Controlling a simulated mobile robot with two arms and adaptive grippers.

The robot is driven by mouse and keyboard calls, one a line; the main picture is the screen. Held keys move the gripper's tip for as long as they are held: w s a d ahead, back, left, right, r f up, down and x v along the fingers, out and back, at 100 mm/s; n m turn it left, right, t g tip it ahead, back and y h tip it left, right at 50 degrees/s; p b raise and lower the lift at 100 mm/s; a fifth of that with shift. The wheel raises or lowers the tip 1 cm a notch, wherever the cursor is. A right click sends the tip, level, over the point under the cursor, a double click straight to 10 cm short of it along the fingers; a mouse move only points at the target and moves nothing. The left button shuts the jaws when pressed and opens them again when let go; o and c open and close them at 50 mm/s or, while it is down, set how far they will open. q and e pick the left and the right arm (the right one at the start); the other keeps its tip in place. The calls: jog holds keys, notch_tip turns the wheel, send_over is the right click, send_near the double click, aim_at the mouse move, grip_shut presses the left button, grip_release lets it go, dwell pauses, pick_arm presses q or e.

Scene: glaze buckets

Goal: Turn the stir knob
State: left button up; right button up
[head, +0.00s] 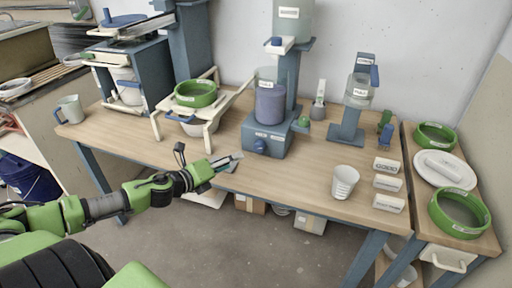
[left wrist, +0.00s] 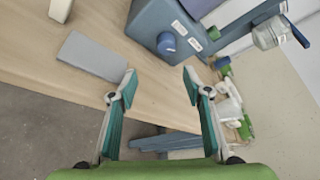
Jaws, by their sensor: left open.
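The stir knob (head: 260,146) is a round blue knob on the front of the blue mixer base (head: 278,140). A blue-grey bucket (head: 270,103) stands on that base. In the left wrist view the knob (left wrist: 166,43) lies beyond my fingertips, roughly in line with the space between them. My left gripper (head: 222,163) is over the table's front edge, left of the knob and apart from it. In the left wrist view its two fingers (left wrist: 159,85) are spread with nothing between them. My right gripper is in neither view.
A flat grey plate (left wrist: 93,55) lies on the wooden table (head: 300,175) near its front edge. A green sieve (head: 195,93) on a cream stand is left of the mixer. A white cup (head: 344,182) and several label blocks (head: 387,184) are right. Table in front of the mixer is clear.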

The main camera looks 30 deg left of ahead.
aim_at(257, 148)
pick_arm(q)
jog(key=shift+s+d+r+m, duration=0.15)
jog(key=shift+d+r+m, duration=0.15)
jog(key=shift+r+m, duration=0.4)
jog(key=shift+x, duration=1.3)
jog(key=shift+p+x, duration=0.85)
jog(key=shift+x, duration=4.75)
jog(key=shift+a+r, duration=0.1)
jog(key=c, duration=1.1)
